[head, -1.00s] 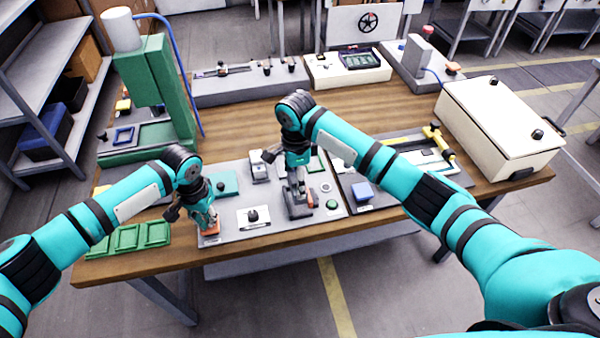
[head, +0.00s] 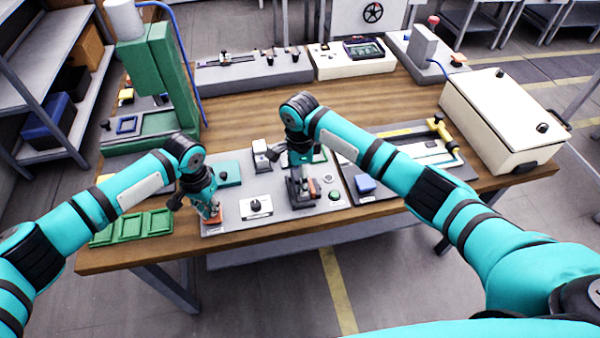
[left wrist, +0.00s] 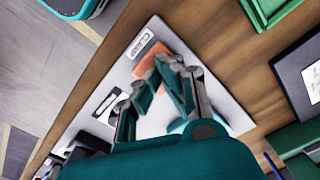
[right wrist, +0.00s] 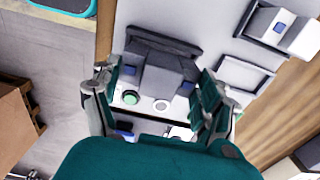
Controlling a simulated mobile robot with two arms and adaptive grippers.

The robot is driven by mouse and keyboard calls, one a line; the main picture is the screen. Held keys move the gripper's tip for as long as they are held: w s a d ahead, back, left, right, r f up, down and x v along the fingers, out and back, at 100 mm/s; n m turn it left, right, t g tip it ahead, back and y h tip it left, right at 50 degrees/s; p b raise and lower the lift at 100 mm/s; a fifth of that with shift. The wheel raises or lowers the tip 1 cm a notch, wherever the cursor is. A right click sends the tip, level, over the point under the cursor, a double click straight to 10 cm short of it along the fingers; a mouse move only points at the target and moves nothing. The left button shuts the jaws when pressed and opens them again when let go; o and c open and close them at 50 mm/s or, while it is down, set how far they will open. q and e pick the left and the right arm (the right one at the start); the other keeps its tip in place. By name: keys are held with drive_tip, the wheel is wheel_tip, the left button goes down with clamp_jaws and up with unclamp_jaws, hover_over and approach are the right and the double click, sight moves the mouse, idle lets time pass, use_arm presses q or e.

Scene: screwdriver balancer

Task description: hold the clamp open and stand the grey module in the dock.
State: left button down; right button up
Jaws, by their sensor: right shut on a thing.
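My right gripper (right wrist: 160,90) is shut on the grey module (right wrist: 163,78), whose sides bear blue marks. The module stands at the dark dock (right wrist: 165,42); I cannot tell whether it is fully seated. In the head view my right gripper (head: 298,172) points straight down over the dock's dark base (head: 302,195). My left gripper (left wrist: 160,75) is at the orange clamp pad (left wrist: 150,68), beside a "CLAMP" label. Its fingertips are close together and hide part of the pad. In the head view the left gripper (head: 208,208) reaches down to the same spot.
A white plate with a black knob (head: 256,205) lies between my grippers. A green button (right wrist: 131,97) is beside the dock, with a blue block (head: 365,183) to the right. Green trays (head: 130,227) lie left of the left gripper. A large cream case (head: 500,120) stands at the right.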

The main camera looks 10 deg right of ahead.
drive_tip(key=shift+f, duration=1.15)
idle(0.4)
drive_tip(key=o, duration=1.2)
drive_tip(key=shift+o, duration=0.2)
use_arm(q)
drive_tip(key=shift+f, duration=0.1)
use_arm(e)
wheel_tip(320, 180, up, 12)
drive_tip(key=shift+r, duration=0.1)
wheel_tip(320, 180, up, 6)
drive_tip(key=shift+f, duration=0.1)
